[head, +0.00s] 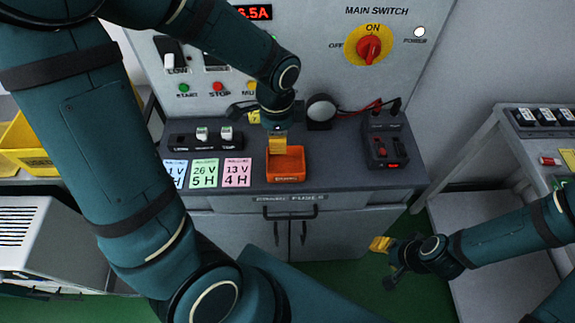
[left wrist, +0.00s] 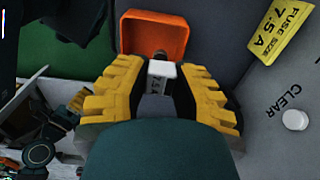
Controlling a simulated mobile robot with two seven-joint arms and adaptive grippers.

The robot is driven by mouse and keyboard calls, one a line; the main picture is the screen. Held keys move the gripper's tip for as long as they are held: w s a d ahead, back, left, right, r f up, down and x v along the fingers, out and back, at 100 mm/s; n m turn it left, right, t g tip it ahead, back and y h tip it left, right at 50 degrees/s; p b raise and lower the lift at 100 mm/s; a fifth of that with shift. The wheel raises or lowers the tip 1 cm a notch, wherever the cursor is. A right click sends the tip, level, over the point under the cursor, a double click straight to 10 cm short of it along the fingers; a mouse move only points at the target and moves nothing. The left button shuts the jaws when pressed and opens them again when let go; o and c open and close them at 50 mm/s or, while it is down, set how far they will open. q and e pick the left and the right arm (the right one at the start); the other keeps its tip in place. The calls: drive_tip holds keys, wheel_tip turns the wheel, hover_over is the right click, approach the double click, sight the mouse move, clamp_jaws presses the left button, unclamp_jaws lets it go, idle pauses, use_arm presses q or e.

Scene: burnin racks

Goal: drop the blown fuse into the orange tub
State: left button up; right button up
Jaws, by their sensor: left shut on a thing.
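The orange tub (head: 286,168) stands on the grey bench top near its front edge. In the left wrist view, the tub (left wrist: 178,24) lies just beyond my fingertips. My left gripper (head: 278,150) points down at the tub's back side. In the left wrist view, my left gripper (left wrist: 160,82) is shut on a small white fuse (left wrist: 162,70) with dark lettering. The fuse overlaps the tub's near rim in that view; its height above the tub is unclear. My right gripper (head: 384,262) hangs low at the right, away from the bench; its finger opening is unclear.
A fuse holder block (head: 205,137) with white fuses and voltage cards (head: 204,172) lie left of the tub. A black box with red parts (head: 384,140) stands at the right. The main switch (head: 369,47) is on the back panel. A yellow bin (head: 25,140) is far left.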

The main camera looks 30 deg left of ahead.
use_arm(q)
wheel_tip(320, 180, down, 5)
drive_tip(key=b, duration=0.4)
drive_tip(key=o, duration=0.9)
drive_tip(key=shift+r, duration=0.1)
wheel_tip(320, 180, up, 12)
drive_tip(key=shift+f, duration=0.1)
idle(0.3)
